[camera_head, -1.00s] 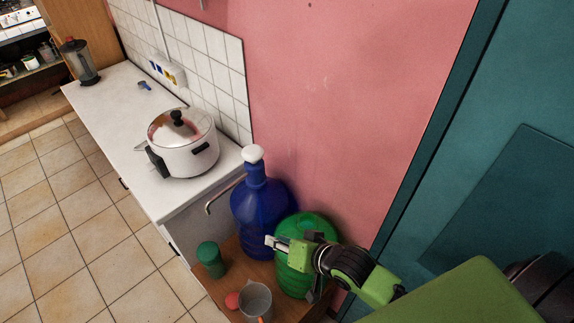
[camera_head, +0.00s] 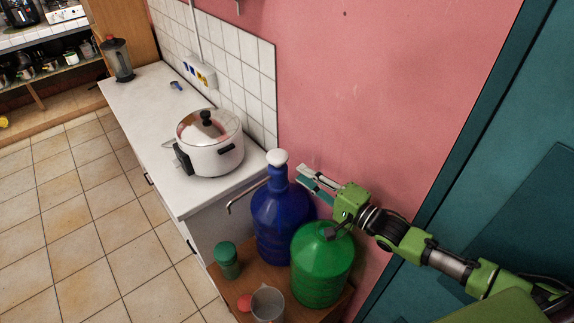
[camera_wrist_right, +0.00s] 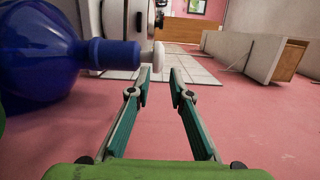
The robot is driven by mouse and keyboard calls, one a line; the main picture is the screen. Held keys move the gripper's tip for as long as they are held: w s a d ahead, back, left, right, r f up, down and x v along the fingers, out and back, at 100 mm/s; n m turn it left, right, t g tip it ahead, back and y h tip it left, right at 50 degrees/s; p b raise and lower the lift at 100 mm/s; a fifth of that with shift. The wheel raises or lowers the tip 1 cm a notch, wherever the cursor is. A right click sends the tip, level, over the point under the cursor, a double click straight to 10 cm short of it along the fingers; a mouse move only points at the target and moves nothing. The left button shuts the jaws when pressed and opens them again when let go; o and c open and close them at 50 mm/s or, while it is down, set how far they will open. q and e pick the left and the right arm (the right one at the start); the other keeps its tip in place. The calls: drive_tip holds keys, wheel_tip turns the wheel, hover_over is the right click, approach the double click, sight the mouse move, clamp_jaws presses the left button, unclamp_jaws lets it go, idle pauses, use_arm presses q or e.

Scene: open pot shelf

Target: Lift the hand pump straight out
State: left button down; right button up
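The hand pump's white head (camera_head: 277,157) sits upright on top of the blue bottle (camera_head: 284,222). A thin bent metal spout (camera_head: 245,196) shows left of the bottle's neck. My right gripper (camera_head: 303,176) is open and empty, just right of the neck and slightly below the pump head in the picture. In the right wrist view the white head (camera_wrist_right: 158,56) appears beyond the left fingertip, with the blue neck (camera_wrist_right: 112,53) to its left. Nothing is between the fingers (camera_wrist_right: 159,88). The pump's lower part is hidden in the bottle. My left gripper is not in view.
A green bottle (camera_head: 322,265) stands right of the blue one on a wooden shelf (camera_head: 246,284). A white pot (camera_head: 210,155) stands on the counter. The pink wall is close behind.

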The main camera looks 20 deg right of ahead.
sight(283, 161)
drive_tip(key=b+x, duration=0.2)
drive_tip(key=x, duration=0.3)
drive_tip(key=b+x, duration=0.3)
drive_tip(key=x, duration=0.2)
drive_tip(key=shift+w+a+f, duration=0.1)
drive_tip(key=shift+w+f, duration=0.1)
drive_tip(key=shift+w, duration=0.1)
drive_tip(key=shift+w+a+r, duration=0.1)
drive_tip(key=shift+w+a, duration=0.15)
drive_tip(key=shift+w, duration=0.15)
clamp_jaws()
drive_tip(key=shift+r, duration=0.15)
wheel_tip(283, 161, up, 12)
drive_tip(key=p, duration=1)
